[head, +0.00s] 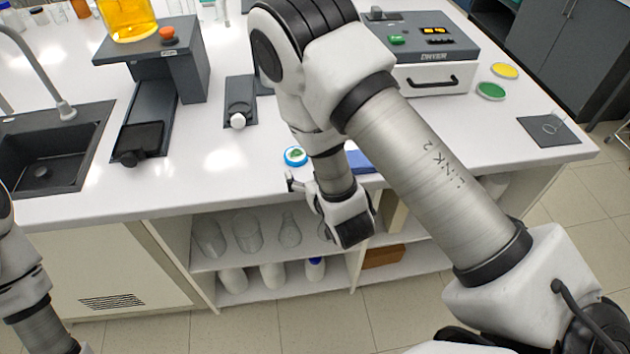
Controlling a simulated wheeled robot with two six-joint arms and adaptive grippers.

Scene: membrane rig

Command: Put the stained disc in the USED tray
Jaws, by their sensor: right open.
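A small round white piece with a blue rim and a greenish centre (296,156) lies near the front edge of the counter; I cannot tell if it is the stained disc. My right gripper (291,183) is at the counter's front edge, just below this piece in the picture and apart from it. Its fingers are small in view, open, and hold nothing that I can see. A flat blue thing (360,162) shows partly behind my right wrist; I cannot tell if it is a tray. No USED label is readable. My left gripper is out of view; only part of that arm shows.
The white counter (225,165) holds a sink (60,150), a dark stand with an orange beaker (128,18), a dryer (425,50), yellow (505,71) and green (491,91) round pieces, and a dark mat (520,133). Glassware stands on shelves below.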

